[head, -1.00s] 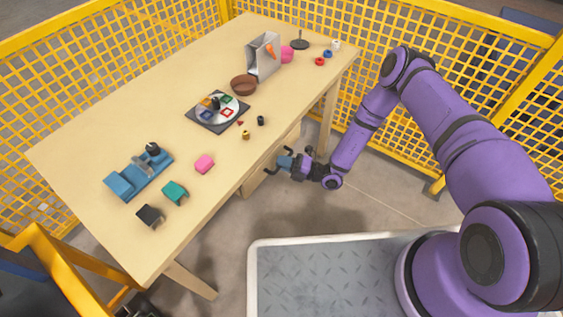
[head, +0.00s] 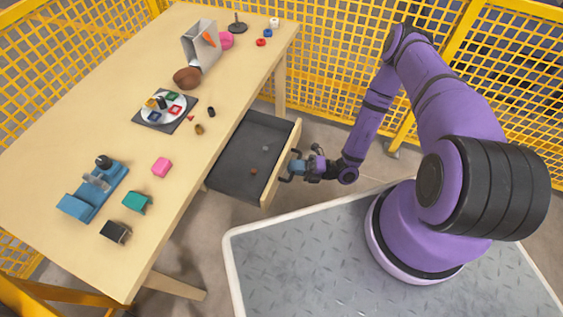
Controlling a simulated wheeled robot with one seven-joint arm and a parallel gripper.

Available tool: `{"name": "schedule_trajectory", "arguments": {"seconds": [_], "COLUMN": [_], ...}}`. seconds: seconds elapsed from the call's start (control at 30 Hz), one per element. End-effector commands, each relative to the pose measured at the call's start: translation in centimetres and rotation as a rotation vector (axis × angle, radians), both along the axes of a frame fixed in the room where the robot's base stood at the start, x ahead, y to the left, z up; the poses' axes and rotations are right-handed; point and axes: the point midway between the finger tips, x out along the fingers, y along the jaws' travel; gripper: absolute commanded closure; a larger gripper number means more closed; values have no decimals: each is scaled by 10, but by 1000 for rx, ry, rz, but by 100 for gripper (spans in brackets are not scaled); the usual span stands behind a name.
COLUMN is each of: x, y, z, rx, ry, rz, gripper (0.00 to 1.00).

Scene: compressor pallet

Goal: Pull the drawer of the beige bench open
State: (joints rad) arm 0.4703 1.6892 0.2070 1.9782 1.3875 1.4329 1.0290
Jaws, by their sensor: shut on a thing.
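The beige bench (head: 60,147) runs diagonally across the left of the head view. Its drawer (head: 232,165) stands well out from under the front edge, with a dark grey inside and a beige front panel (head: 279,170). My gripper (head: 291,168) is at the outer face of the drawer front, shut on the drawer's dark handle. The handle is mostly hidden by the fingers.
On the bench stand a blue fixture (head: 92,190), pink (head: 161,167), teal (head: 136,202) and black (head: 115,231) blocks, a round tray (head: 164,107), a brown bowl (head: 187,77) and a grey holder (head: 201,45). Yellow mesh fencing (head: 335,75) closes the back and right.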

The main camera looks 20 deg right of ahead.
Motion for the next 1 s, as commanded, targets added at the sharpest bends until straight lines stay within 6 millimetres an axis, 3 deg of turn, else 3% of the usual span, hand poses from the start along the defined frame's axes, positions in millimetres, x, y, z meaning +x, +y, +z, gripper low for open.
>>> {"name": "schedule_trajectory", "arguments": {"seconds": [0.57,0.6,0.67,1.0], "x": [-9,-9,-8,-9], "y": [-10,-10,-10,-13], "z": [-1,-1,-1,-1], "rx": [-3,-3,-2,-2], "ry": [1,1,1,1], "rz": [2,2,1,0], "gripper": [100,76,62,61]}}
